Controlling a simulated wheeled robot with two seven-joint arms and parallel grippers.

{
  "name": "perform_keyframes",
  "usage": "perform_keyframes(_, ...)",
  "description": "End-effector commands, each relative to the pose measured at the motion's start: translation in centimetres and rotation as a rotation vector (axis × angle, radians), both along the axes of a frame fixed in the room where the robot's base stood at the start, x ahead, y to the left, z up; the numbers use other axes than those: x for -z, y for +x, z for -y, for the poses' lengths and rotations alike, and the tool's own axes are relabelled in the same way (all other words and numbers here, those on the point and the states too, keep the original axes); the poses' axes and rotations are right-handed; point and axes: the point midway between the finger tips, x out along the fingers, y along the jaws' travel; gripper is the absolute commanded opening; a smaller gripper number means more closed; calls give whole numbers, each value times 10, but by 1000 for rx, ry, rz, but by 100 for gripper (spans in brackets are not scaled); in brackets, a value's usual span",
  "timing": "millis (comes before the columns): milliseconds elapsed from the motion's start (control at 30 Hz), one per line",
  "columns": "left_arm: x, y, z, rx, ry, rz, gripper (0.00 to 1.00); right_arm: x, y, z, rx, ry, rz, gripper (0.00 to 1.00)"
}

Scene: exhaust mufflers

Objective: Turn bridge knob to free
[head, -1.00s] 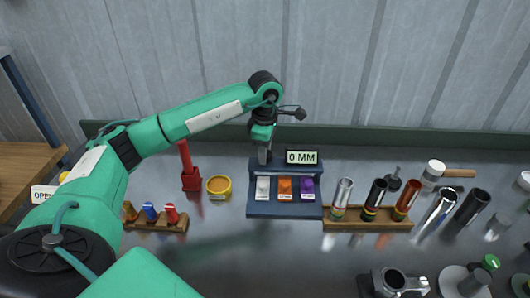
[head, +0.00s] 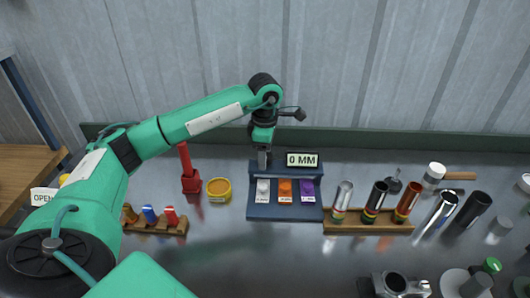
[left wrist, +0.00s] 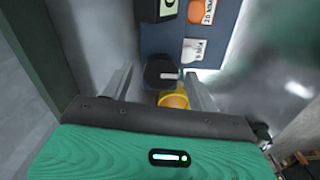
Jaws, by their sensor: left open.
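A blue stand (head: 285,211) on the metal bench carries a display (head: 302,160) reading 0 MM, with white, orange and purple blocks in front. My left gripper (head: 264,158) points down at the left end of the stand's raised back. In the left wrist view, a dark knob (left wrist: 162,74) with a pale mark sits on the stand, between the two fingers of my open gripper (left wrist: 161,84). Gaps show at both sides, and I cannot tell whether a finger touches it. The gripper hides the knob in the head view. My right gripper is not in view.
A yellow tin (head: 218,190) and a red post (head: 190,172) stand left of the blue stand. A wooden rack (head: 368,228) with several tubes stands close on its right. Small coloured pieces sit in a rack (head: 156,228) at front left.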

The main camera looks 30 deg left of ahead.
Motion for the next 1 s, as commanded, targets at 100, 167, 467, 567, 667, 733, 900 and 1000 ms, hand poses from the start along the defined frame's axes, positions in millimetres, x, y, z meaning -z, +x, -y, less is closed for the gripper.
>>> perform_keyframes(100,0,0,0,1,0,0,59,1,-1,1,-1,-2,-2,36)
perform_keyframes(167,-4,0,0,1,-1,1,59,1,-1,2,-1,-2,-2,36)
perform_keyframes(467,-57,1,1,2,-2,6,59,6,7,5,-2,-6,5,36)
perform_keyframes(567,-81,1,1,1,-1,5,59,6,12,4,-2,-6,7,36)
perform_keyframes(667,-102,1,0,-1,0,4,59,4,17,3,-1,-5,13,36)
perform_keyframes(733,-115,0,0,0,-1,4,59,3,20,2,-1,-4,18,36)
perform_keyframes(900,-131,0,0,1,0,2,59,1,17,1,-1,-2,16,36)
perform_keyframes(1000,-135,0,0,1,0,1,59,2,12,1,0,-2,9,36)
